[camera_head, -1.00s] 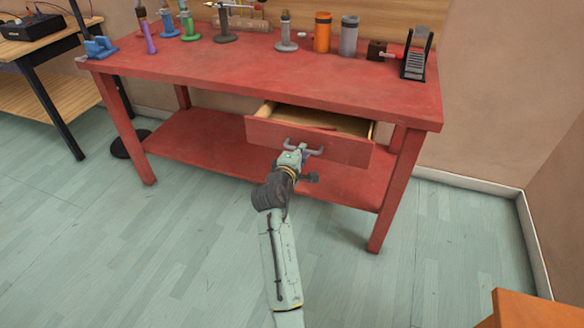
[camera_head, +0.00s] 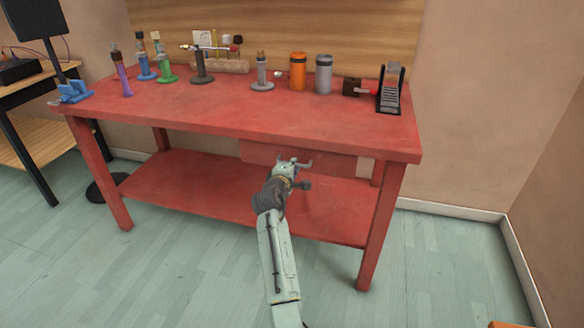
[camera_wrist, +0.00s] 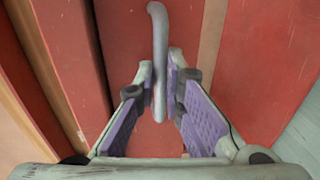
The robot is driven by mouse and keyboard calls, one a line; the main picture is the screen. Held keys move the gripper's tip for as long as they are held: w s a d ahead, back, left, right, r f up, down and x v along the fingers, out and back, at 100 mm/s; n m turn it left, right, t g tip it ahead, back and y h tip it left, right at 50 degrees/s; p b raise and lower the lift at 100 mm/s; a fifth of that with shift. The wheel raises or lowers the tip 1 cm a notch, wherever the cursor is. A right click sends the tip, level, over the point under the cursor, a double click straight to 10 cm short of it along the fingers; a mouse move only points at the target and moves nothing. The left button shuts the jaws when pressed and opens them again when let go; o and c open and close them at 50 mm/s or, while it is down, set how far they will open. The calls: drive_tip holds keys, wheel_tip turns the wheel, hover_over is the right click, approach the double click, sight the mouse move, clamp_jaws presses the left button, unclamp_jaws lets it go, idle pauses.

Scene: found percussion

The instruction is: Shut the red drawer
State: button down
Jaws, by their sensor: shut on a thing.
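The red drawer (camera_head: 330,164) sits under the right part of the red workbench top (camera_head: 250,122). Its front is close under the bench edge, and no open interior shows in the head view. My gripper (camera_head: 291,165) is at the drawer front. In the wrist view, the grey curved drawer handle (camera_wrist: 160,60) stands between the purple-padded fingers of my gripper (camera_wrist: 162,105), which are shut on it. The red drawer front (camera_wrist: 130,30) shows behind the handle. The fingers hide part of the handle in the head view.
On the bench top stand an orange canister (camera_head: 298,72), a grey canister (camera_head: 323,75), a black stand (camera_head: 390,90) and several coloured holders. A lower red shelf (camera_head: 190,185) lies below the drawer. The floor in front (camera_head: 150,270) is clear.

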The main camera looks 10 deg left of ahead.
drive_tip(key=shift+w+r, duration=0.1)
drive_tip(key=shift+r, duration=0.15)
drive_tip(key=c, duration=1.7)
unclamp_jaws()
drive_tip(key=shift+f, duration=0.2)
drive_tip(key=v, duration=1.2)
